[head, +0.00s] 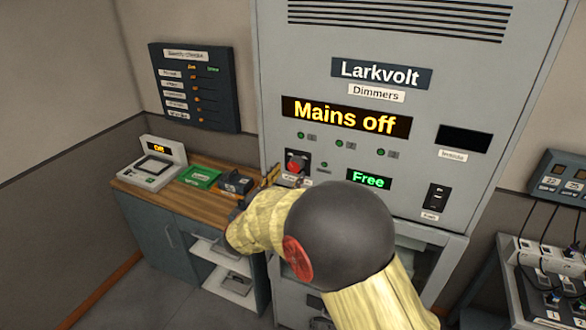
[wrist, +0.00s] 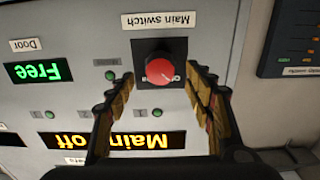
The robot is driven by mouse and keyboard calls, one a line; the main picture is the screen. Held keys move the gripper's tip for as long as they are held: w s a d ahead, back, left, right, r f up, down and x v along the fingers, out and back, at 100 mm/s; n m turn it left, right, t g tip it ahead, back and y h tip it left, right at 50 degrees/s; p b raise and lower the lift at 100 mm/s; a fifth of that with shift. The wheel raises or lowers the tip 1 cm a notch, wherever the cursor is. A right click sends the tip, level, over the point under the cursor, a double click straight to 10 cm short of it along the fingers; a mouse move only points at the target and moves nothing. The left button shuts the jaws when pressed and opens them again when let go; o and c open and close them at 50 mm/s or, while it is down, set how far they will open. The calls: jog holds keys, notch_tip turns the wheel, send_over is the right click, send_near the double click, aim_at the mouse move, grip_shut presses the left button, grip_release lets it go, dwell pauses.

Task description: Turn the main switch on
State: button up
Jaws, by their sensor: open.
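The main switch is a red rotary knob on a black square plate, set in the grey Larkvolt cabinet front; it shows in the head view (head: 296,163) and upside down in the wrist view (wrist: 160,71). The cabinet display (head: 345,116) reads "Mains off" in yellow. My gripper (head: 268,182) is in front of the cabinet, left of and below the knob in the head view. In the wrist view my gripper (wrist: 160,92) is open, with one finger on either side of the knob. I cannot tell whether the fingers touch it.
A green "Free" display (head: 369,180) and a black rocker switch (head: 437,197) are on the cabinet. A wooden-topped counter (head: 190,197) to the left holds a device reading "Off" (head: 152,166) and a green item (head: 201,177). A dark wall panel (head: 196,88) hangs above.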

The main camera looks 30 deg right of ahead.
aim_at(293, 167)
jog(key=shift+x, duration=2.25)
jog(key=shift+a, duration=0.1)
jog(key=c, duration=1.2)
jog(key=shift+o, duration=0.2)
